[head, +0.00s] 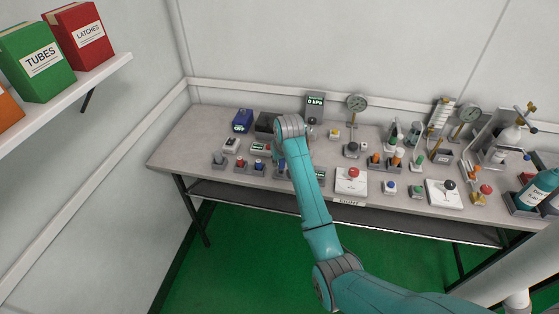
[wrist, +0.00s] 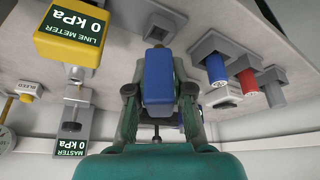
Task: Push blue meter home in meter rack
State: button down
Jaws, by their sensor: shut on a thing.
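The blue meter (wrist: 158,82) is between the two fingers of my gripper (wrist: 159,92) in the wrist view. My gripper is shut on it. Its plain blue back faces the camera, so any display is hidden. Just past its far end is a dark grey block (wrist: 160,22), which may be part of the meter rack. I cannot tell whether the meter touches it or how far in it sits. In the head view my teal arm covers the gripper and most of this spot.
A yellow line meter (wrist: 70,42) reading 0 kPa is close beside the gripper. A master display (wrist: 72,128) also reads 0 kPa. Holders with blue (wrist: 216,70), red (wrist: 248,82) and grey pieces stand on the other side. A blue box (head: 242,120) stands at the bench's back left.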

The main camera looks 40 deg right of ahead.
jog(key=shift+f, duration=1.15)
dwell(0.4)
jog(key=c, duration=1)
grip_release()
jog(key=shift+o, duration=0.2)
jog(key=v, duration=1.2)
